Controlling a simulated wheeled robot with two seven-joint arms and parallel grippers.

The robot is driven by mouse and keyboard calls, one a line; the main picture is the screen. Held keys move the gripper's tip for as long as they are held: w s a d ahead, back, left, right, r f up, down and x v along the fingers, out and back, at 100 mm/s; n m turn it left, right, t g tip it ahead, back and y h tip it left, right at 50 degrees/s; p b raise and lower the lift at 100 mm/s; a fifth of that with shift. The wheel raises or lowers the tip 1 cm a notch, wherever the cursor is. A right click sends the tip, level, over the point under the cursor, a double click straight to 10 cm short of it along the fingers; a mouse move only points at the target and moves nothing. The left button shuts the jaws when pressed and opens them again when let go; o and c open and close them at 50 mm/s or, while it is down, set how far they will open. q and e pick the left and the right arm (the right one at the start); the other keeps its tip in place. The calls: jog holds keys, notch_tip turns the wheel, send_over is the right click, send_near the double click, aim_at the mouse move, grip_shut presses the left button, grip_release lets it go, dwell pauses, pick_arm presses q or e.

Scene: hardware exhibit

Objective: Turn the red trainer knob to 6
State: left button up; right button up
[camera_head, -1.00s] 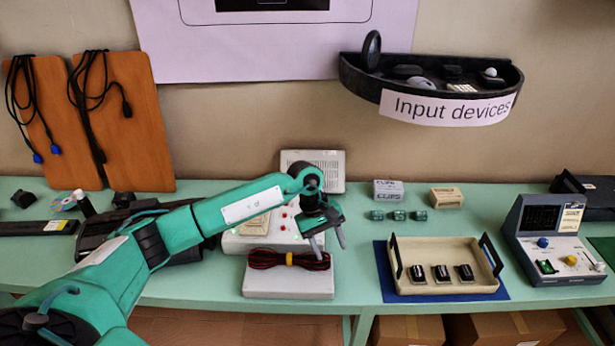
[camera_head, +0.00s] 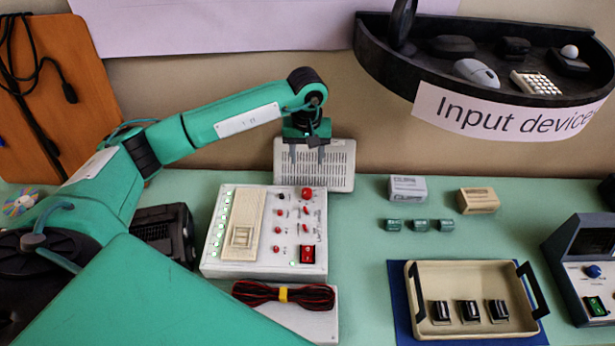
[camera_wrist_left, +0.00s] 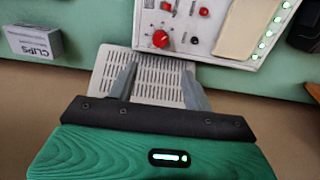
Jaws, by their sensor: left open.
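The white trainer box (camera_head: 209,262) sits on the green counter, with a red knob (camera_head: 306,193) at its far right corner. The red knob also shows in the left wrist view (camera_wrist_left: 160,38), with small marks around it; its pointer setting is too small to read. My left gripper (camera_head: 307,153) is open and empty, above and behind the knob, in front of a perforated white panel. In the left wrist view its two fingers (camera_wrist_left: 159,73) are apart, short of the knob and not touching it. My right gripper is not in view.
Small red controls and a red switch (camera_head: 308,254) crowd the trainer's face. Bundled red-black leads (camera_head: 270,294) lie in front. The perforated panel (camera_head: 340,165) stands behind. A beige tray (camera_head: 470,272) and small boxes are to the right, with clear counter between.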

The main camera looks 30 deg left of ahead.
pick_arm(q)
jog(key=p, duration=0.2)
send_near(307, 191)
notch_tip(307, 191, down, 7)
jog(key=shift+f+p, duration=0.2)
jog(key=shift+p, duration=0.85)
jog(key=shift+f, duration=0.7)
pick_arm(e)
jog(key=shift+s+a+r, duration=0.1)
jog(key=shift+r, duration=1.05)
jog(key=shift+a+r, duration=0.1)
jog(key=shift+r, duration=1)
pick_arm(q)
jog(key=c, duration=0.9)
jog(key=shift+c, duration=0.3)
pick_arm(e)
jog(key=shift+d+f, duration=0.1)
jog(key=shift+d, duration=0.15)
